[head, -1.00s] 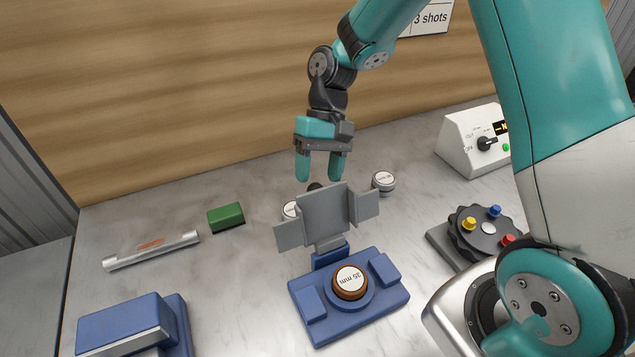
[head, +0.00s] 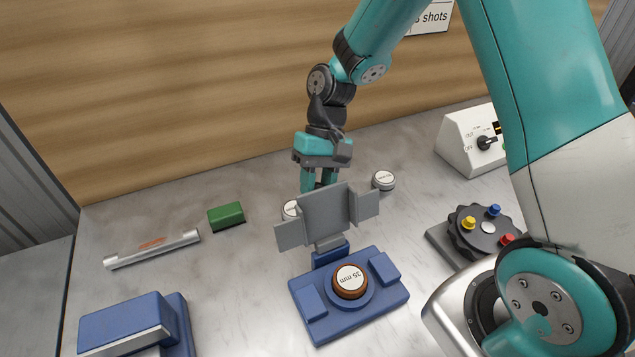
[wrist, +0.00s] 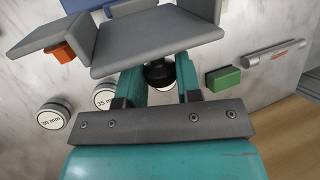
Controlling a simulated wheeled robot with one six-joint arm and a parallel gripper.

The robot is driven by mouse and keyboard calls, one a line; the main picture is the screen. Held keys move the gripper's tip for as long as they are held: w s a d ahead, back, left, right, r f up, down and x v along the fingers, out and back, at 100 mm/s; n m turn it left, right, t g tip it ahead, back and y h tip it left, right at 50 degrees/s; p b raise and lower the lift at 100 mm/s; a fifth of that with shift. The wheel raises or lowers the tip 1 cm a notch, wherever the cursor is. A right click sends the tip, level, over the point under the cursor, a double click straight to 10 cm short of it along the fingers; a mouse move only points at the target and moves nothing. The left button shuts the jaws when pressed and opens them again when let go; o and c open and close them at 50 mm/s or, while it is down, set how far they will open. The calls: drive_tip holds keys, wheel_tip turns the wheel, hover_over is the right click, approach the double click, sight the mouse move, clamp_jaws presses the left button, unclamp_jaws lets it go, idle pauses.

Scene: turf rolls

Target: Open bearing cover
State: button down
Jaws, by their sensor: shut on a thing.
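The bearing cover is a grey plate with folded side flaps (head: 326,215). It stands raised at the back edge of a blue bearing base (head: 345,327). A brown-rimmed round piece labelled 35 mm (head: 350,280) sits uncovered in the base. My gripper (head: 319,184) is behind the cover, fingers pointing down, the tips partly hidden by it. In the wrist view the cover (wrist: 155,38) lies just beyond my gripper (wrist: 158,74), which is shut on a black knob (wrist: 159,76) on the cover's back side.
White-topped round pieces stand behind the cover, one to its right (head: 383,180) and one half hidden at its left (head: 289,209). A green block (head: 226,216), a silver bar (head: 152,249) and a blue block (head: 125,328) are left. A dial box (head: 470,140) and black turntable (head: 485,235) are right.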

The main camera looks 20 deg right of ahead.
drive_tip(key=shift+s+r+t, duration=0.4)
drive_tip(key=shift+s+t, duration=0.1)
drive_tip(key=shift+s, duration=0.05)
drive_tip(key=shift+s+r, duration=0.35)
drive_tip(key=shift+s, duration=0.35)
drive_tip(key=shift+f, duration=0.1)
drive_tip(key=c, duration=0.8)
unclamp_jaws()
drive_tip(key=v, duration=1.7)
drive_tip(key=shift+w+d+r, duration=0.1)
drive_tip(key=shift+w+r, duration=0.05)
drive_tip(key=shift+r, duration=0.05)
